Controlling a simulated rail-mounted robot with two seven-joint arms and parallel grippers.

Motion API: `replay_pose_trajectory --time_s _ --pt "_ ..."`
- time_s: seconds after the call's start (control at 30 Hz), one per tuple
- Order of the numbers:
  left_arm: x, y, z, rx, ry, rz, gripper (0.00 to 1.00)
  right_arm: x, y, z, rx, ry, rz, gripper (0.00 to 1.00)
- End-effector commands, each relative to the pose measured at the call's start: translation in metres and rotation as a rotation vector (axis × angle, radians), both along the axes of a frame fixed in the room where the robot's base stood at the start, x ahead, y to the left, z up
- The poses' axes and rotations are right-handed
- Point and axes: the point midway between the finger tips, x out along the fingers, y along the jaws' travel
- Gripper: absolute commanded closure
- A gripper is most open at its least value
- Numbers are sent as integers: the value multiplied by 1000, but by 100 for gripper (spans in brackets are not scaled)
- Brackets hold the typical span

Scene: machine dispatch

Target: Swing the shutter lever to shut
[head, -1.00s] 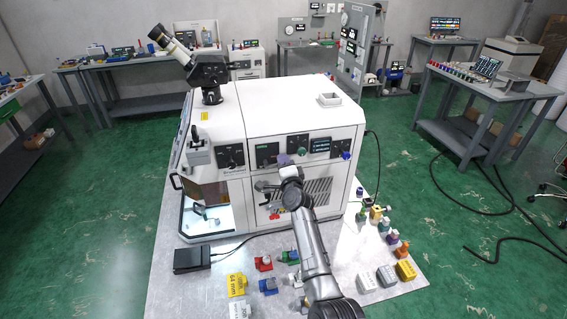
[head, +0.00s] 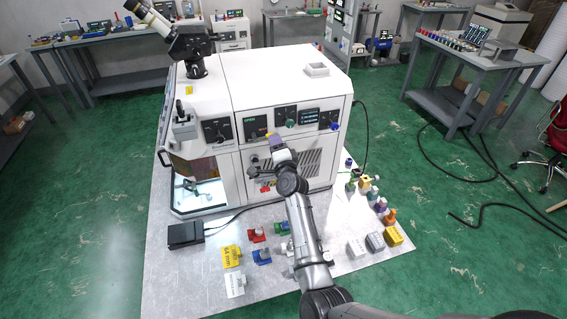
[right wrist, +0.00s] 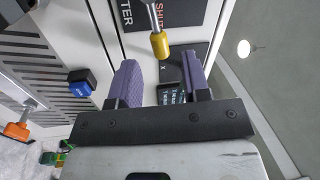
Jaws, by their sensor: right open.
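The shutter lever (right wrist: 160,45) shows in the right wrist view as a metal rod with a yellow tip, against a black plate (right wrist: 176,14) lettered SHUT. My right gripper (right wrist: 158,78) is open, with its two purple fingers either side of the tip's line. The yellow tip sits just beyond the fingertips, and neither finger visibly touches it. In the head view the right gripper (head: 276,141) is at the front of the white machine (head: 270,85), by the shutter panel (head: 256,122). The lever is small there, and its exact angle is hard to tell. My left gripper is out of view.
A dark knob panel (head: 216,131) is left of the shutter panel, and a small screen (head: 308,115) is to its right. A black pedal box (head: 186,234) and several coloured blocks lie on the grey plate (head: 180,285).

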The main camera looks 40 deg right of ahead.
Motion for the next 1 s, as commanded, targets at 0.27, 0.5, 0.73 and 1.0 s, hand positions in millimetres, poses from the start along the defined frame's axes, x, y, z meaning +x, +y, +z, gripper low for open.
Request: replay_pose_trajectory --time_s 0.27,0.5,0.73,1.0 --pt "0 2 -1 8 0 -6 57 -47 24 -10 1 1 -1 57" --pt "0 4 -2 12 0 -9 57 -72 37 -14 0 1 0 57" --pt "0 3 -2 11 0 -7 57 -81 41 -15 0 1 0 57" --pt "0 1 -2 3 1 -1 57 -81 41 -15 0 1 0 57"
